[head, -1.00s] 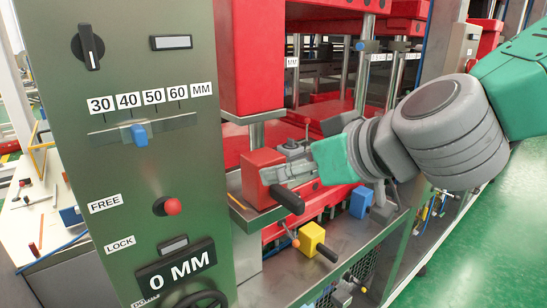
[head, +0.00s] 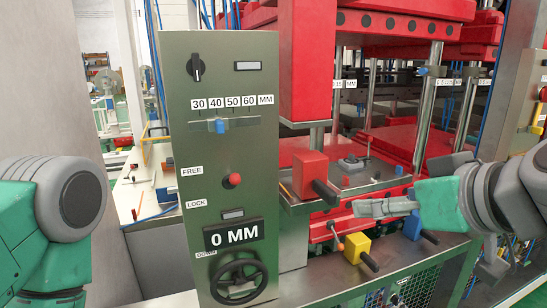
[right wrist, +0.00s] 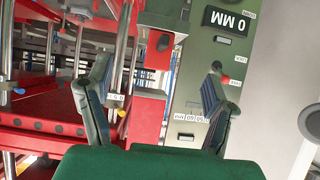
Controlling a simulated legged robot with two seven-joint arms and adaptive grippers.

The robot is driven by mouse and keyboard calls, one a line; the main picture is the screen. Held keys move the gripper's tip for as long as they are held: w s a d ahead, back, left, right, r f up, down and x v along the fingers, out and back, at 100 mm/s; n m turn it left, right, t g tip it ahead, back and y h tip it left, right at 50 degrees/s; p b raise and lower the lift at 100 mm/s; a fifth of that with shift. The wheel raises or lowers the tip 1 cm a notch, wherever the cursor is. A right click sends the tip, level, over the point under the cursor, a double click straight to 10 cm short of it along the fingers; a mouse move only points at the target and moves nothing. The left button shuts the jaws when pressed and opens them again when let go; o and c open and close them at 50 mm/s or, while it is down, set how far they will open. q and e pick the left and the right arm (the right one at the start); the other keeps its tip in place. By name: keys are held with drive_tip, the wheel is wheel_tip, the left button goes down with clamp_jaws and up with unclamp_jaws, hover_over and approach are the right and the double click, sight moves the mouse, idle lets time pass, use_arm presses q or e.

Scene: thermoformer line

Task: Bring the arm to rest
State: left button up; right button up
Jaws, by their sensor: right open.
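My right gripper (head: 385,207) reaches in from the right in the head view, in front of the press, with its fingers pointing left. It is open and empty. In the right wrist view its two fingers (right wrist: 157,88) stand wide apart with nothing between them. A red block with a black handle (head: 310,172) lies just left of the fingertips in the head view; whether they touch is unclear, but a gap seems to show. My left arm shows at the left edge of the head view, but its gripper is out of frame.
A green control panel (head: 185,225) stands left of the press, with a red knob (head: 233,181), a blue slider (head: 220,126), a 0 MM display (head: 232,234) and a handwheel (head: 238,279). A yellow block (head: 357,248) and a blue block (head: 413,228) sit below my right gripper.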

drive_tip(key=s+d+f+m+g+h+b, duration=0.1)
drive_tip(key=d+f+g+b, duration=0.1)
drive_tip(key=f, duration=0.9)
drive_tip(key=s+d+f+m+g+h+b, duration=0.1)
drive_tip(key=s+d+f+b, duration=0.15)
drive_tip(key=f, duration=0.85)
drive_tip(key=s+d+f+g+h+b, duration=0.1)
drive_tip(key=f+g+b, duration=0.15)
drive_tip(key=f, duration=0.95)
use_arm(q)
wheel_tip(320, 180, down, 13)
drive_tip(key=b, duration=0.6)
drive_tip(key=shift+s+a+f, duration=0.15)
drive_tip(key=shift+s, duration=0.15)
use_arm(e)
drive_tip(key=s+d+f+g, duration=0.2)
drive_tip(key=s+f, duration=0.7)
drive_tip(key=f, duration=0.3)
drive_tip(key=s+d+f+m+g+h, duration=0.1)
drive_tip(key=s+d+f+g, duration=0.2)
drive_tip(key=s+f, duration=0.6)
wheel_tip(320, 180, down, 4)
drive_tip(key=shift+s+d+r, duration=0.1)
drive_tip(key=shift+s+d, duration=0.25)
use_arm(q)
drive_tip(key=shift+a, duration=0.1)
use_arm(e)
drive_tip(key=shift+w+a, duration=0.15)
